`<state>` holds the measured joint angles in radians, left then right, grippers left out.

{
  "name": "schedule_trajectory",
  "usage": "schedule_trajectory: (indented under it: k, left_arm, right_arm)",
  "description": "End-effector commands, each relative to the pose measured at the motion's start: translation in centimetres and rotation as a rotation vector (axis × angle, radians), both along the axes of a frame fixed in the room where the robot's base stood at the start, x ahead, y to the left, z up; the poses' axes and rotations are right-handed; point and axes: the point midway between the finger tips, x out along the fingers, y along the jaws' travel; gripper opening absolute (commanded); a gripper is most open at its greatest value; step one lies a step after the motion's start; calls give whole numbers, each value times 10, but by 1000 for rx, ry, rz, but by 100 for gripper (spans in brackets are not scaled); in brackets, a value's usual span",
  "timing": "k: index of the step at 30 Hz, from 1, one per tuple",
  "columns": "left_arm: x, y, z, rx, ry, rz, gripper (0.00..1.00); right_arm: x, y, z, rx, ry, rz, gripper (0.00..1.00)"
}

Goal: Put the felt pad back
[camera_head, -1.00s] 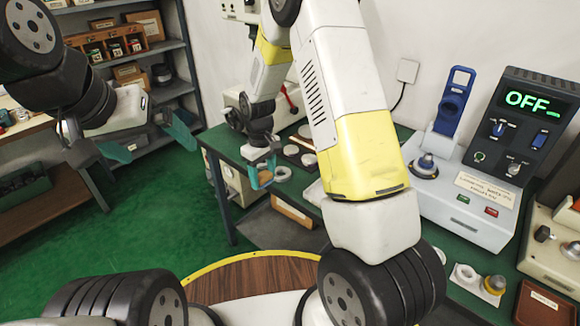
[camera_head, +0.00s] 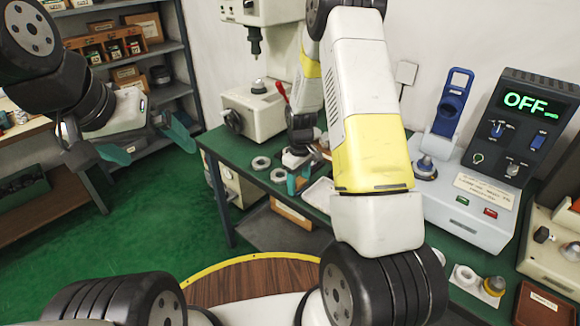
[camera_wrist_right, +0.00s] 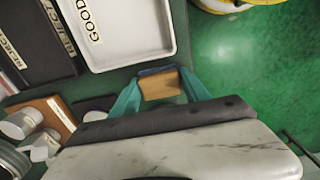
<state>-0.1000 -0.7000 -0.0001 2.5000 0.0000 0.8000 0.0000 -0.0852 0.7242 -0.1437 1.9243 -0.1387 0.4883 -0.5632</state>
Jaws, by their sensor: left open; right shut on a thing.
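My right gripper (camera_wrist_right: 160,88) is shut on a small tan block with a dark bluish strip along one edge, which looks like the felt pad (camera_wrist_right: 160,86). In the head view my right gripper (camera_head: 297,181) is over the front of the green bench, just left of the white tray (camera_head: 317,195). In the wrist view the pad is beside the end of the white tray marked GOOD (camera_wrist_right: 125,58); I cannot tell whether it touches anything below. My left gripper (camera_head: 150,142) is open and empty, away from the bench at the left.
A black tray marked REJECT (camera_wrist_right: 28,62) lies beside the white tray. A brown block (camera_wrist_right: 50,112) and pale cylinders (camera_wrist_right: 18,124) are nearby. Rings (camera_head: 262,163) lie on the bench. A press (camera_head: 255,110) stands behind; a tester reading OFF (camera_head: 525,125) is at right.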

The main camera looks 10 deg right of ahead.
Motion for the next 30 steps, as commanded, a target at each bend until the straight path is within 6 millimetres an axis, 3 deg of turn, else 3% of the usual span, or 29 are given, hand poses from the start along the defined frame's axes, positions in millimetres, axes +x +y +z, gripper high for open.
schedule_trajectory:
  k: [8,9,12,23,30]
  left_arm:
    - [0,0,0,0,0,0,100]
    - [0,0,0,0,0,0,100]
    - [0,0,0,0,0,0,100]
    - [0,0,0,0,0,0,100]
    - [0,0,0,0,0,0,100]
  right_arm:
    - [0,0,-2,0,0,0,16]
    - [0,0,-2,1,-1,0,58]
    - [0,0,-2,0,-1,0,76]
    - [1,0,1,0,-2,0,76]
    - [1,1,39,1,-7,1,76]
